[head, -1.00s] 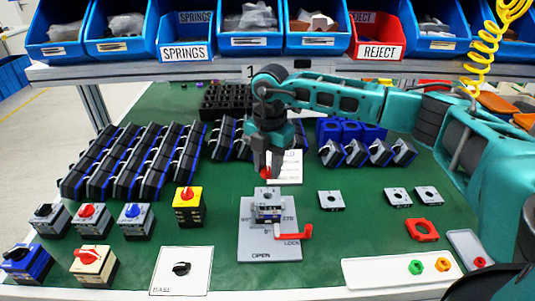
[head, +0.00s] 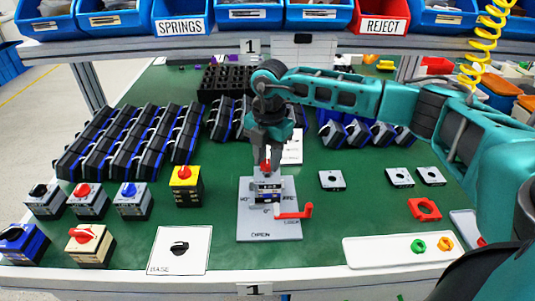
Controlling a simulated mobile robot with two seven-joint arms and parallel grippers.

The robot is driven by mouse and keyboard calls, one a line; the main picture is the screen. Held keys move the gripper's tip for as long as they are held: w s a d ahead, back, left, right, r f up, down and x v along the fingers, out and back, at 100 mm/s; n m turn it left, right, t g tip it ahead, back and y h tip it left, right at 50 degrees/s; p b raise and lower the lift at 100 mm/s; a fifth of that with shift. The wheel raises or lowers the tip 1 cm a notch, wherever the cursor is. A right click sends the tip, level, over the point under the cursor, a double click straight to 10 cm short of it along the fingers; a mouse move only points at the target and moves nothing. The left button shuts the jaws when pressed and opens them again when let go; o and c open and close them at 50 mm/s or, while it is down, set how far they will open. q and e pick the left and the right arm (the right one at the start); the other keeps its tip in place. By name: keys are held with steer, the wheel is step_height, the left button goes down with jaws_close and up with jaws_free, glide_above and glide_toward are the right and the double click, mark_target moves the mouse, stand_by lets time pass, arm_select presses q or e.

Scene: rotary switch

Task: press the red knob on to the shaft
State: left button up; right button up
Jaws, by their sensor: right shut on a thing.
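The red knob (head: 266,167) is between the fingers of my right gripper (head: 266,162), which is shut on it. The gripper points straight down over the switch body (head: 267,188), a grey and dark block on the grey fixture plate (head: 255,225). The knob is right above the top of the switch body; I cannot tell whether they touch. The shaft is hidden by the knob and fingers. A red lever handle (head: 294,212) lies at the front right of the plate. My left gripper is not in view.
A white card with a black knob (head: 179,248) lies left of the plate. Assembled switches (head: 85,198) stand at the left. Loose grey plates (head: 332,180) and a red one (head: 424,209) lie at the right. A white tray (head: 385,250) holds coloured rings.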

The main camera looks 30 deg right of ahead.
stand_by(0.5)
steer(key=shift+f, duration=0.25)
steer(key=shift+f+b, duration=0.65)
steer(key=shift+f, duration=0.25)
steer(key=o, duration=1.2)
steer(key=shift+c, duration=0.2)
steer(key=shift+r, duration=0.1)
step_height(320, 180, up, 13)
steer(key=shift+d+p, duration=0.15)
steer(key=shift+p, duration=0.15)
